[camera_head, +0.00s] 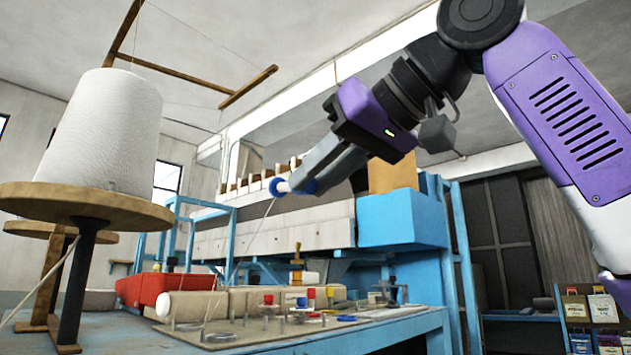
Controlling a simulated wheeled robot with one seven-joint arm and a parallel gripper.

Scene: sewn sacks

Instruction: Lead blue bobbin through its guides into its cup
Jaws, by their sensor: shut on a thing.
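The blue bobbin (276,187) has blue end discs and a pale middle. My gripper (297,183) is shut on it and holds it high above the bench, near the picture's middle. A thin pale thread (250,232) runs from the bobbin down and left to the guide board (240,335). The board carries several small metal posts and guides, and bobbins with red, yellow and blue tops (302,302). A flat blue ring (347,318) lies at its right side; I cannot tell whether it is a cup. Which guides the thread passes is too small to tell.
A large white thread cone (105,130) stands on a wooden disc at the left. Behind the board lie a red block (160,285) and pale rolled sacks (190,305). A blue-framed machine (400,218) stands behind. The air around the held bobbin looks free.

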